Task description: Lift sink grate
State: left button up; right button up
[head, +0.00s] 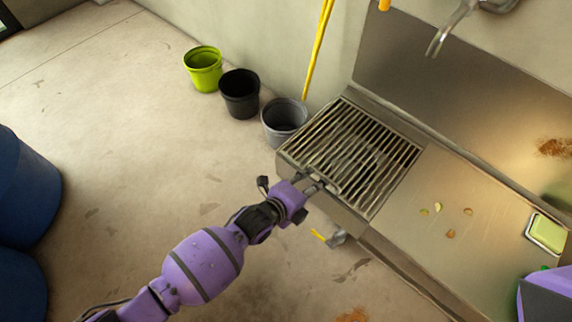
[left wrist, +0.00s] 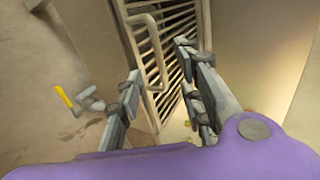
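The sink grate (head: 352,152) is a panel of parallel metal bars set in the left end of the steel sink unit (head: 470,215). My left gripper (head: 318,184) is at the grate's front edge in the head view. In the left wrist view, its two fingers stand apart, so the gripper (left wrist: 160,68) is open. A bent bar handle (left wrist: 150,45) on the grate (left wrist: 178,40) lies ahead of and between the fingers. I cannot tell whether either finger touches it. My right gripper is not in view.
Green (head: 203,69), black (head: 240,93) and grey (head: 284,118) buckets stand along the wall left of the sink. A yellow pole (head: 318,50) leans behind. A tap (head: 450,28) hangs above; a sponge (head: 546,233) lies at right. A yellow-handled valve (head: 333,238) sits below the front.

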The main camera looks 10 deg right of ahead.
aim_at(323, 176)
pick_arm(q)
jog(key=b+x, duration=0.3)
jog(key=x, duration=0.3)
jog(key=shift+f+b, duration=0.2)
jog(key=shift+b, duration=0.1)
jog(key=shift+b+x, duration=0.45)
jog(key=shift+x, duration=0.45)
jog(key=shift+r, duration=0.15)
grip_shut()
